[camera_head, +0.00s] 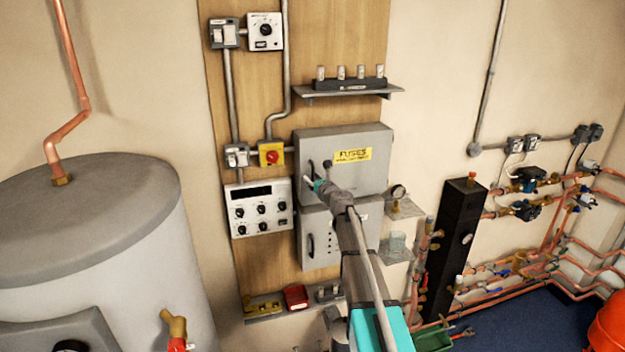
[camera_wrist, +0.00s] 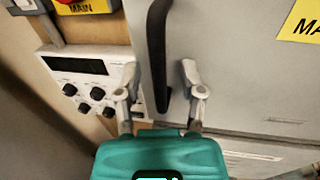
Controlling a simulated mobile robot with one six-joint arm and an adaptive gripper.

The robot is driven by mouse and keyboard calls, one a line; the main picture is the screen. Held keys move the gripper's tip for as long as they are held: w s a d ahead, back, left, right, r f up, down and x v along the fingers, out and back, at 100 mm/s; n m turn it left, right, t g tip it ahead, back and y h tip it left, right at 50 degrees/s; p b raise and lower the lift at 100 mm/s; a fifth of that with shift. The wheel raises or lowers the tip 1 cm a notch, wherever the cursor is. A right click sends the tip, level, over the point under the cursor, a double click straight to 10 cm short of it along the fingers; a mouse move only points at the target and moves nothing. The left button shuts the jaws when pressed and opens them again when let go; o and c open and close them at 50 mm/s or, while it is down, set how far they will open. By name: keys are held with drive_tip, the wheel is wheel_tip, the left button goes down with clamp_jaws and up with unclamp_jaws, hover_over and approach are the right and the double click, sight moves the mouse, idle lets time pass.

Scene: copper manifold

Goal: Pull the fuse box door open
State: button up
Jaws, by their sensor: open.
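The grey fuse box (camera_head: 365,178) with a yellow FUSES label hangs on the wooden board, and its door looks shut. Its black upright handle (camera_head: 311,168) is at the door's left edge. In the wrist view the handle (camera_wrist: 157,50) runs down from the top, with its lower end between my fingers. My gripper (camera_head: 312,183) is in front of the door's lower left; it also shows in the wrist view (camera_wrist: 156,84). The fingers are open on either side of the handle, with gaps visible. I cannot tell the depth between fingertips and handle. My arm hides part of the box.
A second grey box (camera_head: 345,237) with a handle is directly below. A control panel (camera_head: 259,208) and a red-and-yellow switch (camera_head: 271,154) are close on the left. A shelf (camera_head: 348,91) with several small cylinders is above. A large tank (camera_head: 90,240) stands at left.

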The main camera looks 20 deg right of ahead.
clamp_jaws()
idle(0.3)
drive_tip(key=shift+s+a, duration=0.1)
drive_tip(key=shift+s, duration=0.05)
